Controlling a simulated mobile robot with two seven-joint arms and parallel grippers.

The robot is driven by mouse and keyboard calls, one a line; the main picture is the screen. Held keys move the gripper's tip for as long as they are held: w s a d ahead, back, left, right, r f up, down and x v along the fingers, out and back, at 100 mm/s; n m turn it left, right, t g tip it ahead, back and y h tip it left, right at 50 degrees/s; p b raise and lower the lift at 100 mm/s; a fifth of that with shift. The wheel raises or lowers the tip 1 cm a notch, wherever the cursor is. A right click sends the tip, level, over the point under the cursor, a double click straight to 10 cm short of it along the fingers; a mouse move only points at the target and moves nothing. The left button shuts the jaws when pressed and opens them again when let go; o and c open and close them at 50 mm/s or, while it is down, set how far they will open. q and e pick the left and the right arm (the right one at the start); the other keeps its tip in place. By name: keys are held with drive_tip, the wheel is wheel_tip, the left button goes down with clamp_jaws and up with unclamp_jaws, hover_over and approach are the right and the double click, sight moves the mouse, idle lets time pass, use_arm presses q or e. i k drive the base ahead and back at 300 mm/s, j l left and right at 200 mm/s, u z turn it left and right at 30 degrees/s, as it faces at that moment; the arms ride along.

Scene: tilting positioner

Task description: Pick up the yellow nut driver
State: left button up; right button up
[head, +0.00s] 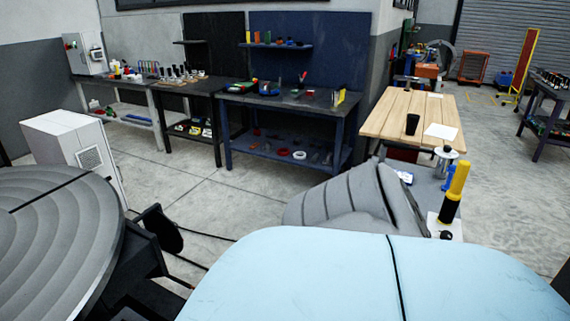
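An upright yellow and black object (454,192), with a yellow top and a black lower part, stands at the right, on or just behind a white surface. It looks like a handled tool, but I cannot tell for sure that it is the nut driver. A small yellow item (341,97) sits at the right end of the blue workbench (285,100), too small to make out. Neither of my grippers is in view.
A large round grey positioner table (60,240) fills the lower left. A wooden-topped table (400,105) with a black cup (412,124) stands at the right. Loaded benches line the back wall. The floor (200,185) between is mostly clear. A pale blue rounded surface blocks the bottom.

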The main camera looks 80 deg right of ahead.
sight(454, 197)
drive_tip(key=z, duration=3.7)
